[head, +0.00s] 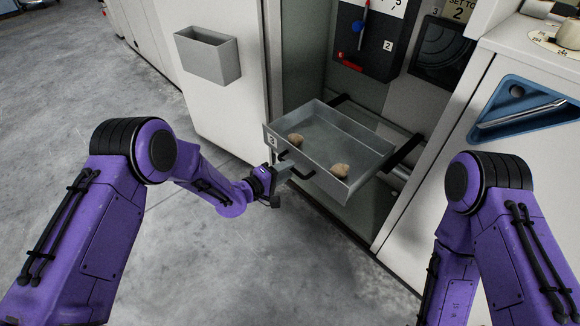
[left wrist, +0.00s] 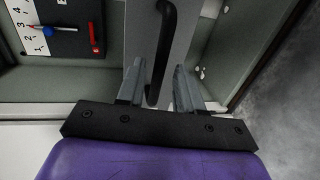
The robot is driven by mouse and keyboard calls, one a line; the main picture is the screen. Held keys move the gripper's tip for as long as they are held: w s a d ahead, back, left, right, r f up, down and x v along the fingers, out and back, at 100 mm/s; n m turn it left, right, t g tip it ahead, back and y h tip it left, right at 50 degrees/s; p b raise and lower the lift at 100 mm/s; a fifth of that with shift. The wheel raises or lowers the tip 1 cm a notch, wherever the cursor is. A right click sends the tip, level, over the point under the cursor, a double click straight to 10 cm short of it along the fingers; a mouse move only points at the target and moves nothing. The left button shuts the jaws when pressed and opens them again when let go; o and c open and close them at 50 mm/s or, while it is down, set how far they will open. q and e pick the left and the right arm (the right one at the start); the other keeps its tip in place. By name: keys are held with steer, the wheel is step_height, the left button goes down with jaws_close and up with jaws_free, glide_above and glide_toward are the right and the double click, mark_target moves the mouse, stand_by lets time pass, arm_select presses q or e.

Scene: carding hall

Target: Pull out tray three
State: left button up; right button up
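Tray three (head: 348,137) is a grey metal tray with a "3" label at its front left corner. It sticks out of the open cabinet between dark rails and holds two beige lumps (head: 340,170). Its black handle (head: 296,168) is on the front face and also shows in the left wrist view (left wrist: 170,35). My left gripper (head: 285,170) is at the handle. In the left wrist view its two fingers (left wrist: 159,82) stand apart, with the lower end of the handle between them and gaps visible. My right gripper is out of view.
A grey open bin (head: 208,55) hangs on the white panel at left. Inside the cabinet are a dark numbered board (head: 370,40) and a dark panel (head: 440,52). A blue tool holder (head: 525,108) is on the right-hand cabinet. The concrete floor (head: 200,270) in front is clear.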

arm_select(q)
steer(key=p+v, duration=0.1)
steer(key=v, duration=0.7)
steer(key=s+a+f+m+g+y, duration=0.2)
steer(key=s+a+f+y, duration=0.8)
steer(key=s, duration=0.3)
steer(key=s+a+f+g+y, duration=0.25)
steer(key=s+a, duration=0.25)
steer(key=s, duration=0.6)
steer(key=s+a+f+g+y, duration=0.15)
steer(key=s+a+g, duration=0.25)
steer(key=s, duration=0.8)
step_height(320, 180, up, 22)
steer(key=w+p, duration=0.1)
steer(key=p, duration=2.1)
steer(key=shift+r+m, duration=0.15)
steer(key=shift+m, duration=0.15)
